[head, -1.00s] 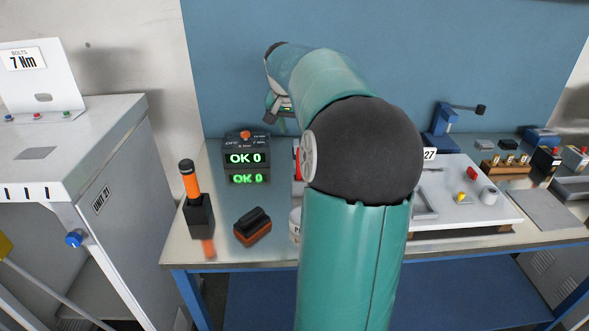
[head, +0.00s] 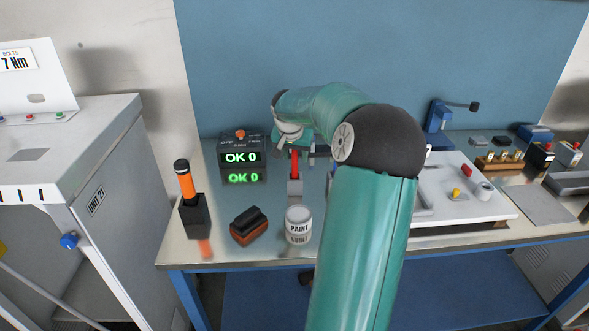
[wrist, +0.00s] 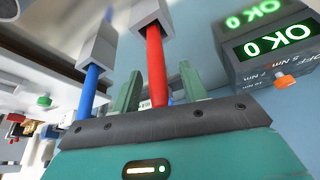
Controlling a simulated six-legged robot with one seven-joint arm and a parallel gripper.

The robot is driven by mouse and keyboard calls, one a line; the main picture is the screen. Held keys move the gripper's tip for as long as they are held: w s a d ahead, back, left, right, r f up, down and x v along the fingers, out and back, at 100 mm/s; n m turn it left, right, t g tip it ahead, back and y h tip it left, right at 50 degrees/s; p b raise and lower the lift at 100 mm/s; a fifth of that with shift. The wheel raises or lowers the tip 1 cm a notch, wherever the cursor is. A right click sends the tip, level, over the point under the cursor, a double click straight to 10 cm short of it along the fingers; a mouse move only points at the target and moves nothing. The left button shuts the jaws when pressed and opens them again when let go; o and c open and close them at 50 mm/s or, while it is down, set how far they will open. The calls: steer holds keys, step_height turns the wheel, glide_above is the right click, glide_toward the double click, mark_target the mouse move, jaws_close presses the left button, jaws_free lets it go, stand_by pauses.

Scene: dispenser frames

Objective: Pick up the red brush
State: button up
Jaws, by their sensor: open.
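The red brush (head: 294,164) shows in the head view at the middle back of the table, with a red handle and a grey block at its near end. My gripper (head: 292,146) is over the brush in the head view; in the wrist view my gripper (wrist: 160,84) is open, with a finger on each side of the handle. I cannot tell whether they touch it.
A blue-handled brush (wrist: 93,78) lies left of the fingers in the wrist view. The OK 0 display box (head: 243,158) stands close to the left. A paint can (head: 298,227), a black-and-brown block (head: 248,226) and an orange-handled tool (head: 186,182) stand nearer the front.

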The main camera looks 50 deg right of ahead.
jaws_close()
